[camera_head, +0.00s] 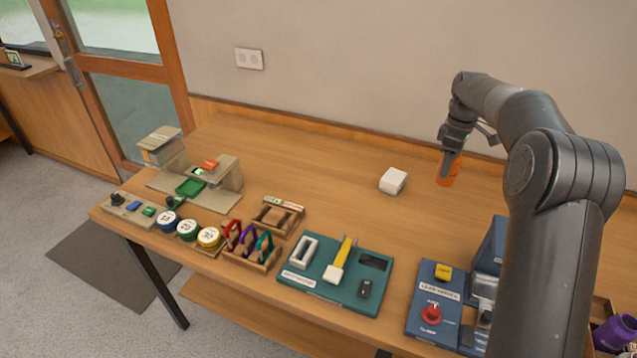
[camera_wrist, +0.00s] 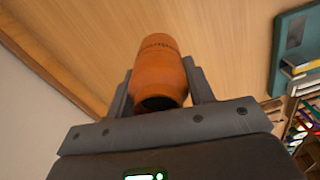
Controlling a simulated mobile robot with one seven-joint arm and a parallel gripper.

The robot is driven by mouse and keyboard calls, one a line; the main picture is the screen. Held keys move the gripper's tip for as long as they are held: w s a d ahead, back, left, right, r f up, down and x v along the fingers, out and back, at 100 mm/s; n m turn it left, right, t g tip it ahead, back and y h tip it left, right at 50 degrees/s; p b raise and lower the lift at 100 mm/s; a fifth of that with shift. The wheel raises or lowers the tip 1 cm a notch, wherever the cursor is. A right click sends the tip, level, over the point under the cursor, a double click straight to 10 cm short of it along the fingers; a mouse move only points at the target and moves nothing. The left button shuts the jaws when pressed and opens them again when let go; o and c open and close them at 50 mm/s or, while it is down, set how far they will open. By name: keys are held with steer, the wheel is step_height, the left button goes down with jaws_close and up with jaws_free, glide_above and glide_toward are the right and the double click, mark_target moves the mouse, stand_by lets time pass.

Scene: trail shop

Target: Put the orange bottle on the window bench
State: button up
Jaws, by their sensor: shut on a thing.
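The orange bottle (camera_head: 448,168) is between the fingers of my gripper (camera_head: 452,150) near the back right of the wooden table. In the wrist view the orange bottle (camera_wrist: 160,72) sits between both fingers of my gripper (camera_wrist: 160,90), with dark lettering on its side. My gripper is shut on it. I cannot tell whether its base touches the table or hangs just above. The window bench is not clearly identifiable; a wooden ledge (camera_head: 38,68) stands at the far left beside the door and window.
A white box (camera_head: 393,181) lies left of the bottle. A green board (camera_head: 335,274), a rack of coloured carabiners (camera_head: 250,246), round weights (camera_head: 187,229) and a beige device (camera_head: 205,180) line the table's front and left. A blue station (camera_head: 437,300) stands front right. The table's back middle is clear.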

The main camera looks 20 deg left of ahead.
steer(key=s+a+n, duration=0.2)
steer(key=a+n, duration=0.2)
steer(key=a, duration=1.3)
steer(key=shift+w+a+f, duration=0.15)
steer(key=shift+a+f, duration=2.7)
steer(key=shift+w+a+f, duration=0.15)
steer(key=shift+a+f, duration=2.65)
steer(key=shift+f, duration=0.15)
steer(key=o, duration=1.1)
step_height(320, 180, up, 12)
